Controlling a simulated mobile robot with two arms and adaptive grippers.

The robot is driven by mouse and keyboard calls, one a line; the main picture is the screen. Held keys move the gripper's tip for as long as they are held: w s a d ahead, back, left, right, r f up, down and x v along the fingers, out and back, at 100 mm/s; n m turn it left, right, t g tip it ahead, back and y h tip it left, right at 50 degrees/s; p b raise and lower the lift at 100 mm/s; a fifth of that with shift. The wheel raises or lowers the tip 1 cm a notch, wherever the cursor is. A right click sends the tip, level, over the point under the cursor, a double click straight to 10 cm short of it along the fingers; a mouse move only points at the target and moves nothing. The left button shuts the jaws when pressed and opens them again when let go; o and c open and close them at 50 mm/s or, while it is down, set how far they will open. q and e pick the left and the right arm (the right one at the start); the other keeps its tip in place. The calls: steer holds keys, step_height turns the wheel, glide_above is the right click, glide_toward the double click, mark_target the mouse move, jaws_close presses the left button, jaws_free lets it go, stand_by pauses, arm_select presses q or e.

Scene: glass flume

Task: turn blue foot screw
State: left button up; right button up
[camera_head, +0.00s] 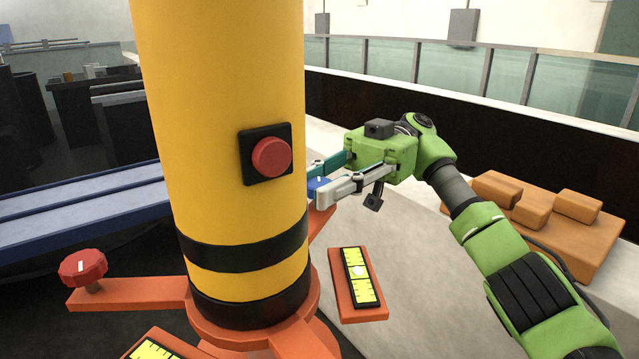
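The blue foot screw (318,186) has a blue knob with a pale mark. It sits behind the right side of the yellow column, over the end of an orange foot, and is partly hidden by the column and my gripper. My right gripper (322,182) reaches it from the right, with its fingers spread to either side of the knob. I cannot tell whether both fingers touch it. My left gripper is out of view.
The yellow column (222,100) carries a red button (271,155). A red foot screw (83,267) stands on the left foot. A spirit level (361,275) lies right of the column. Orange blocks (530,215) rest at right. A glass-walled flume (450,68) runs behind.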

steer(key=o, duration=1.1)
steer(key=shift+f+m+t+y, duration=0.1)
steer(key=shift+m+t+y, duration=0.3)
steer(key=shift+y, duration=0.1)
